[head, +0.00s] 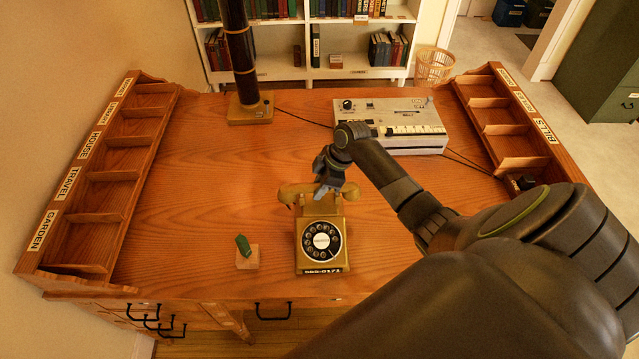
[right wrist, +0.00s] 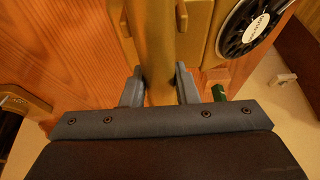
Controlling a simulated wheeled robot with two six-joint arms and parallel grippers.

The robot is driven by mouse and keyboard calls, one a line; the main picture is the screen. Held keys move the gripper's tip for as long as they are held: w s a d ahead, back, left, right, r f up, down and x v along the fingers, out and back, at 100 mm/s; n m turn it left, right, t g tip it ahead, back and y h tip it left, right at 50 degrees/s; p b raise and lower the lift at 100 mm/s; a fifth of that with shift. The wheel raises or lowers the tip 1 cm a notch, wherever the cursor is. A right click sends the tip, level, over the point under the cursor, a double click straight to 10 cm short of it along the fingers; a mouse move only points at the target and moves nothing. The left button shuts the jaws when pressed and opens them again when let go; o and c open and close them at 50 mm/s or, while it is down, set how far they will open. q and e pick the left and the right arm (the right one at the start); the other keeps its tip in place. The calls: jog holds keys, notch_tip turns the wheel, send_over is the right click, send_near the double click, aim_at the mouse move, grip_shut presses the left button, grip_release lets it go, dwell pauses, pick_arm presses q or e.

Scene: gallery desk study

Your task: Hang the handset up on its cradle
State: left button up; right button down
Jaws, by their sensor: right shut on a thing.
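The mustard-yellow rotary telephone (head: 312,266) stands upright near the desk's front edge, its dial facing me. Its handset (head: 290,194) lies crosswise at the top of the telephone, over the cradle, with an end showing on each side. My right gripper (head: 328,188) comes from above and is shut on the middle of the handset. In the right wrist view the handset's bar (right wrist: 158,55) runs between the two grey fingers (right wrist: 158,78), beside the telephone body and dial (right wrist: 252,22). I cannot tell whether the handset touches the cradle. My left gripper is not in view.
A green object on a small wooden block (head: 247,258) stands left of the telephone. A grey machine (head: 392,112) and a dark column on a wooden base (head: 250,112) stand behind. Labelled letter racks (head: 100,178) (head: 505,125) line both sides. The desk's left middle is clear.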

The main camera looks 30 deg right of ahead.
jog(key=shift+f+b, duration=0.4)
jog(key=shift+f, duration=0.3)
jog(key=shift+f, duration=0.1)
jog(key=c, duration=1)
grip_release()
jog(key=shift+c, duration=0.2)
jog(key=b+v, duration=0.2)
jog(key=v, duration=1.5)
jog(key=shift+r+b, duration=0.25)
jog(key=shift+b, duration=0.15)
jog(key=shift+d, duration=0.1)
